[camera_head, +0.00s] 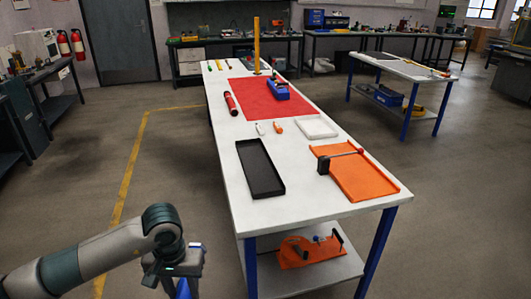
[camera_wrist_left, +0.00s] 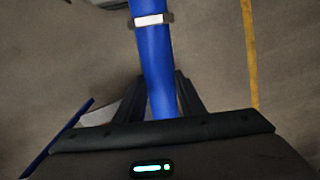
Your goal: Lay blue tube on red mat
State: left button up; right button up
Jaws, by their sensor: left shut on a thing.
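My left gripper (camera_head: 180,268) is at the bottom left in the head view, off the near left side of the table and over the floor. It is shut on a blue tube (camera_head: 183,289), which shows only in part below it. In the left wrist view the blue tube (camera_wrist_left: 158,65) runs up between the fingers (camera_wrist_left: 159,95), with a white and grey band (camera_wrist_left: 150,20) around it. The red mat (camera_head: 252,92) lies toward the far part of the white table, well away from the gripper. My right gripper is not in view.
A blue block-like object (camera_head: 277,91) is on the mat's right side, and a yellow post (camera_head: 257,45) stands at its far edge. A red cylinder (camera_head: 231,103) lies by its left edge. A black tray (camera_head: 261,168) and an orange tray (camera_head: 362,178) occupy the near tabletop.

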aim_at(267, 93)
jog(key=l+z, duration=0.1)
jog(key=z, duration=2.35)
jog(key=i+j, duration=0.35)
jog(key=i, duration=0.15)
jog(key=i+j, duration=0.4)
jog(key=i, duration=0.15)
jog(key=i+j, duration=0.15)
jog(key=i, duration=0.25)
jog(key=i+j, duration=0.1)
jog(key=i, duration=0.3)
jog(key=i+j, duration=0.15)
jog(key=i, duration=0.25)
jog(key=i+u, duration=0.4)
jog(key=i, duration=0.2)
jog(key=i+l+u, duration=0.15)
jog(key=i+u, duration=0.3)
jog(key=i, duration=0.15)
jog(key=i+j+u, duration=0.1)
jog(key=i+u, duration=0.2)
jog(key=u, duration=0.15)
jog(key=i+u, duration=0.7)
jog(key=u, duration=0.2)
